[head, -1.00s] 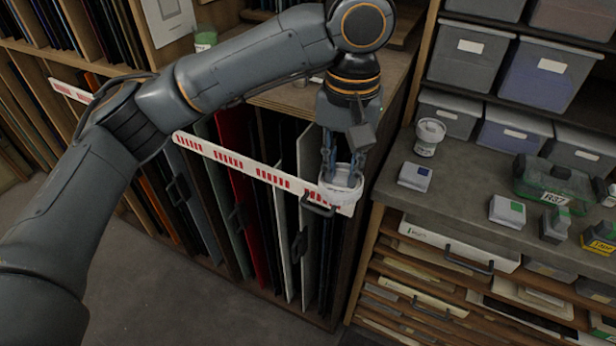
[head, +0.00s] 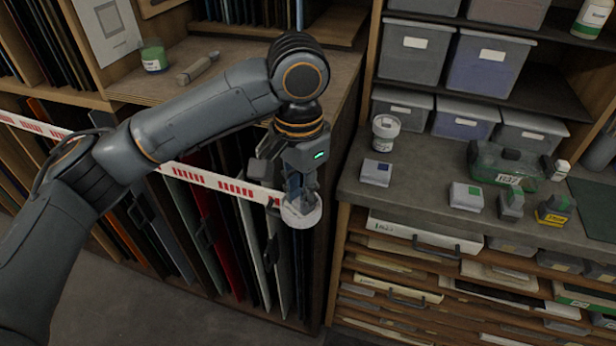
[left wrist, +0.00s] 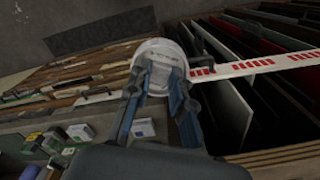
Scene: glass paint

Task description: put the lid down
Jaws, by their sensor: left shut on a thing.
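My left gripper (head: 300,190) is shut on a white round lid (head: 301,212) and holds it in the air, in front of the upright panel rack and left of the grey counter (head: 345,192). In the left wrist view the gripper fingers (left wrist: 158,85) close on the lid (left wrist: 161,50), which has a raised rim with small print. A white tub (head: 385,132) with a label stands upright on the counter, to the right of and beyond the gripper. My right gripper is not in view.
On the counter stand a box with a blue patch (head: 376,172), a box with a green patch (head: 466,196), a green transparent case (head: 507,165) and small dark blocks. Free counter lies between the boxes. A red-and-white strip (head: 190,175) crosses the rack front.

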